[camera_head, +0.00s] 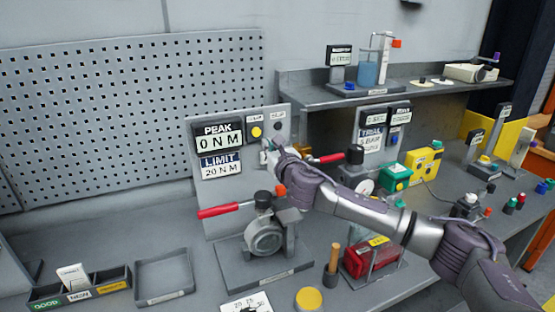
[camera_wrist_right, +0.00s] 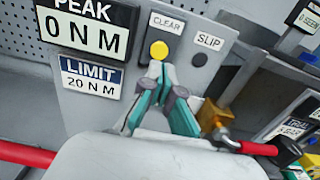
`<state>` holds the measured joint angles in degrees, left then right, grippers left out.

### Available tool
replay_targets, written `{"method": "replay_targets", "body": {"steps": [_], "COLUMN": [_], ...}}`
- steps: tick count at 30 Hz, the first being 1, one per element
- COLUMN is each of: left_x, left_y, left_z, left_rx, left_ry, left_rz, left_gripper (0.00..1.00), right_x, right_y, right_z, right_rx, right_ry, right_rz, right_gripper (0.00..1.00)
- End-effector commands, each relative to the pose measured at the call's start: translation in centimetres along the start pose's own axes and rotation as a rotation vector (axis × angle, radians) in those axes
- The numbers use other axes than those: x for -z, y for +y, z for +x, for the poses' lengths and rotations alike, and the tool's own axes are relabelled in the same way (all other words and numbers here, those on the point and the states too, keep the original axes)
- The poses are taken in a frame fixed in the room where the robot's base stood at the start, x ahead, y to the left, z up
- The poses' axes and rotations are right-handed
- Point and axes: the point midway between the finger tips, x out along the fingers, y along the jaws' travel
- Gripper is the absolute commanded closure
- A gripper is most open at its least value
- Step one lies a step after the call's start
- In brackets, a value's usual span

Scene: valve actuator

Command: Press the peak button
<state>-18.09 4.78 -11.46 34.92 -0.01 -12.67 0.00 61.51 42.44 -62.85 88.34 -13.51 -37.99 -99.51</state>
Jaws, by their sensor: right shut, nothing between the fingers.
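The grey panel (camera_head: 222,196) stands upright behind the valve. It carries a PEAK display (camera_head: 218,136) reading 0 N M and a LIMIT plate (camera_head: 221,165) reading 20 N M. To their right is a round yellow button (camera_head: 256,131) under a CLEAR label, with a dark round spot (camera_head: 278,128) under a SLIP label. My right gripper (camera_head: 268,148) is shut and empty, its tips just below the yellow button. In the right wrist view, the teal fingertips (camera_wrist_right: 161,73) appear just below the yellow button (camera_wrist_right: 159,50); contact cannot be told. My left gripper is not in view.
The valve (camera_head: 263,237) with a red lever handle (camera_head: 219,211) stands in front of the panel, below my right arm. Another red handle (camera_head: 327,159) lies right of the gripper. Trays (camera_head: 164,278) sit at front left. A shelf (camera_head: 310,91) stands behind.

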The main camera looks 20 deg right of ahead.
Motion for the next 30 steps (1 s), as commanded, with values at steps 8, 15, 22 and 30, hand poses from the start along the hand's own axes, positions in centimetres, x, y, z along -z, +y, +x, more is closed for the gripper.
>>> {"method": "replay_targets", "body": {"steps": [8, 15, 22, 30], "left_x": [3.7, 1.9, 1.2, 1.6], "left_y": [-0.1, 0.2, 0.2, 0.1], "left_z": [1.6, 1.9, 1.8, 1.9], "left_rx": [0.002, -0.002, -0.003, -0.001], "left_ry": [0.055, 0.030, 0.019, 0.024], "left_rz": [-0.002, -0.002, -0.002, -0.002], "left_gripper": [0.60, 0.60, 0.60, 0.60], "right_x": [0.2, 0.0, 0.0, 0.0], "right_y": [0.0, 0.0, 0.1, 0.1], "right_z": [-4.5, -6.0, -6.0, -6.0], "right_rx": [-0.001, -0.001, -0.001, -0.001], "right_ry": [-0.001, 0.000, 0.001, 0.000], "right_rz": [0.000, 0.000, 0.000, 0.000], "right_gripper": [1.00, 1.00, 1.00, 1.00]}}
